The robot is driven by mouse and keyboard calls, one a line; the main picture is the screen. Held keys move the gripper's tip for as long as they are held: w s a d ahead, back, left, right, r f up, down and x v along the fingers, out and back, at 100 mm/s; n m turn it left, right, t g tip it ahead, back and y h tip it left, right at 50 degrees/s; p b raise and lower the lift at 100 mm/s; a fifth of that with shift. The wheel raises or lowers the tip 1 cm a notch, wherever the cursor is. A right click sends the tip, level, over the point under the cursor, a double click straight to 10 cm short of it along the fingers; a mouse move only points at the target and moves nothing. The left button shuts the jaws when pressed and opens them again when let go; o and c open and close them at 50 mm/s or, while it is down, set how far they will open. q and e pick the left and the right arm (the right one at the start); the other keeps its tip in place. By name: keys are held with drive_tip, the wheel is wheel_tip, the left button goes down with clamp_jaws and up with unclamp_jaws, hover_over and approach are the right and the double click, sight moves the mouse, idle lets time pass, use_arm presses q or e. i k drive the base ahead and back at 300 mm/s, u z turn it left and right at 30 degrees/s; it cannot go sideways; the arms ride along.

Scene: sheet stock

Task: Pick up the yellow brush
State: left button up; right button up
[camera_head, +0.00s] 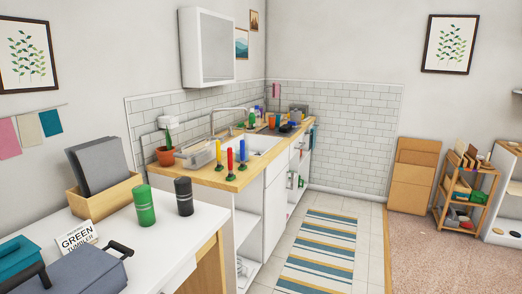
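A yellow upright stick-like item (220,156) stands on a dark green base on the wooden counter (200,174), at its near end. It may be the yellow brush, but it is too small to tell. A similar red item (229,161) and a blue item (242,153) stand close to its right, each on a dark green base. Neither of my grippers is in view.
A white table (160,238) at the lower left holds a green tumbler (144,205), a dark tumbler (183,196) and a "GREEN TUMBLER" card (77,237). A striped rug (317,252) lies on open floor to the right.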

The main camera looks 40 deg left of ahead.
sight(220, 167)
drive_tip(key=z, duration=0.1)
drive_tip(key=i, duration=1.45)
drive_tip(key=u, duration=0.6)
drive_tip(key=i, duration=0.85)
drive_tip(key=u, duration=0.8)
